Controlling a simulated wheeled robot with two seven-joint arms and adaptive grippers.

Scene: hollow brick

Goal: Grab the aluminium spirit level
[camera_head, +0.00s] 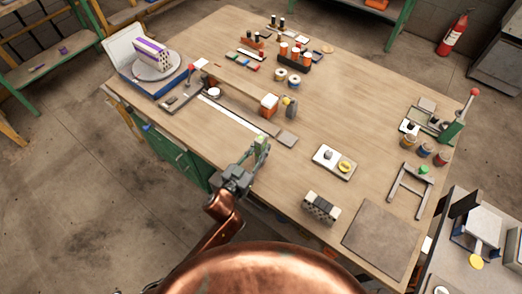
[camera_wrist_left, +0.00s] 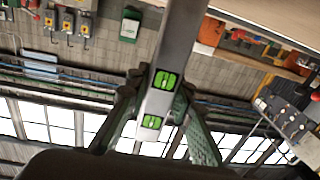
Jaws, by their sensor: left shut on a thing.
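The aluminium spirit level (camera_wrist_left: 181,45) is a long grey bar with two bright green vials, seen close up in the left wrist view. My left gripper (camera_wrist_left: 161,88) has a green finger on each side of the bar, near the vials, and is shut on it. The bar runs up out of the top of that view, so its far end is hidden. In the head view my left gripper (camera_head: 260,148) is at the table's front edge, left of centre. The level is hard to make out there. My right gripper is not in view.
The wooden table (camera_head: 340,110) holds a long white strip (camera_head: 232,112), an orange-and-white block (camera_head: 269,103), a small tray (camera_head: 334,161) and a perforated brick (camera_head: 321,207). A dark flat board (camera_head: 382,240) lies at the front right. The middle of the table is mostly clear.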

